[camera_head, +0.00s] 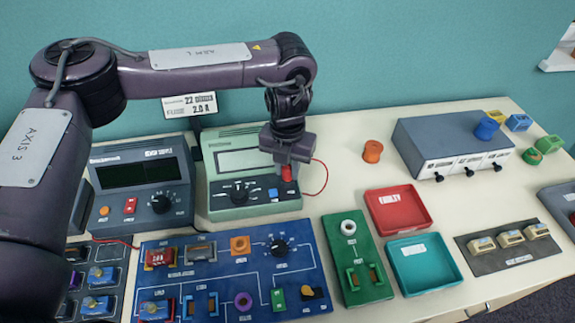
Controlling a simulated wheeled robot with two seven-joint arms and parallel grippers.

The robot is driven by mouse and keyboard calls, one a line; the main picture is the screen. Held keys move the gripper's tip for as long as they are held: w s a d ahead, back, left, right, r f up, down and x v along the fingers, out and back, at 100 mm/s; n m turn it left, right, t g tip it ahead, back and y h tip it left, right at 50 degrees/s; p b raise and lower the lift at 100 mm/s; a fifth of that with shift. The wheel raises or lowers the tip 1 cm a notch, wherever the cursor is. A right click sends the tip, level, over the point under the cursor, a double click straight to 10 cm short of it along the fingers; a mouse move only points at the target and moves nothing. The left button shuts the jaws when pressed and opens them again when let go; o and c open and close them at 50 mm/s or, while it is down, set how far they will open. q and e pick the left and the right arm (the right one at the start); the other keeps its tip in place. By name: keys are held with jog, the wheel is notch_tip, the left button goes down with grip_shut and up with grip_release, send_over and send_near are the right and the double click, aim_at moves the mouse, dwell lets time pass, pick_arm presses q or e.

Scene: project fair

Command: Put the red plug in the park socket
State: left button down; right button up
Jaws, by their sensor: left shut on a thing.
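My left gripper (288,164) reaches down from above at the right end of the green bench meter (228,206). It is shut on the red plug (287,173), whose lower part shows just below the jaws. The plug is over the right part of the meter's front panel; whether it touches a socket there I cannot tell. A thin red lead (326,176) loops out to the right of the gripper. A blue piece (272,192) sits on the panel just left of the plug. I cannot make out which socket is the park socket. My right gripper is not in view.
A dark meter (137,184) stands left of the green one. A blue circuit board (330,300) lies in front, with a green board (341,281) beside it. Red (425,220) and teal (399,281) trays and a grey box (415,131) stand to the right.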

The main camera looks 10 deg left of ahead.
pick_arm(q)
jog(key=shift+f, duration=0.3)
jog(key=c, duration=0.6)
grip_release()
jog(key=shift+c, duration=0.2)
jog(key=shift+r, duration=0.1)
jog(key=shift+r+p, duration=3.1)
jog(key=shift+r, duration=0.9)
jog(key=shift+f, duration=0.1)
